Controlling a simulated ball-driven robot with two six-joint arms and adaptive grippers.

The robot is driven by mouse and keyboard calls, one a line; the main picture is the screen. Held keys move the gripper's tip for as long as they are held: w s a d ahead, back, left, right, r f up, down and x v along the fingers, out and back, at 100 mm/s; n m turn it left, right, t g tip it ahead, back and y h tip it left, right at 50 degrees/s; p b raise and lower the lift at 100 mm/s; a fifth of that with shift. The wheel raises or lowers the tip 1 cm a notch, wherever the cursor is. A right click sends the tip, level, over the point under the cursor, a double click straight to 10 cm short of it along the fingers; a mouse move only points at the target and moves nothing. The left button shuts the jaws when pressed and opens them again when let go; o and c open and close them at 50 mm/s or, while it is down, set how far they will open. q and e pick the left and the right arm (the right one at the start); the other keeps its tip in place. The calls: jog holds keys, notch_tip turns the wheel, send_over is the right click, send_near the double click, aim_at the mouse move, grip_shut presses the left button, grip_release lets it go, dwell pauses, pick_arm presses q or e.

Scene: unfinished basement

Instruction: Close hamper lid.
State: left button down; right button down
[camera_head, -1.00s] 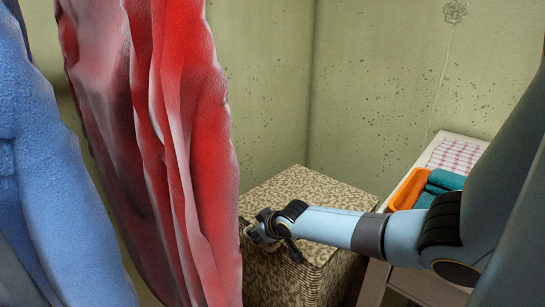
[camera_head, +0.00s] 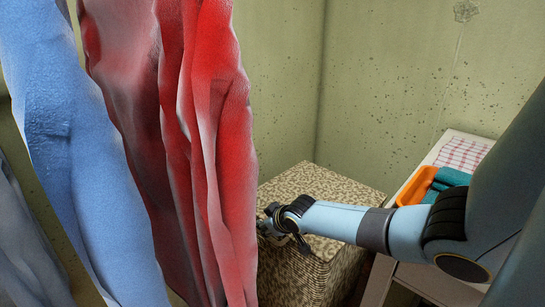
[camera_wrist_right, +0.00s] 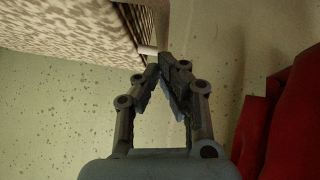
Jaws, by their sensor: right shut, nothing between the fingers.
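The hamper (camera_head: 300,280) is a box with a brown and cream speckled pattern in the corner of the room. Its lid (camera_head: 325,190) looks flat on top, with no clear gap showing. My right gripper (camera_head: 268,226) is at the lid's left front edge, its tips close to the red cloth's edge; I cannot tell whether it touches the lid. In the right wrist view the gripper (camera_wrist_right: 165,62) is shut and empty, and the hamper's patterned side (camera_wrist_right: 75,25) fills the upper left. The hamper's left part is hidden behind the cloth. My left gripper is not in view.
A red cloth (camera_head: 225,130) and a blue cloth (camera_head: 75,150) hang close in front, filling the left side. A pale table (camera_head: 440,275) at the right holds an orange tray (camera_head: 415,187), teal cloths (camera_head: 447,181) and a checked cloth (camera_head: 463,153). Walls stand behind the hamper.

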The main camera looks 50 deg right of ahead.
jog(key=w+r+p+v, duration=0.1)
jog(key=p+v, duration=0.3)
jog(key=v, duration=0.7)
jog(key=shift+w, duration=0.15)
jog(key=shift+r, duration=0.15)
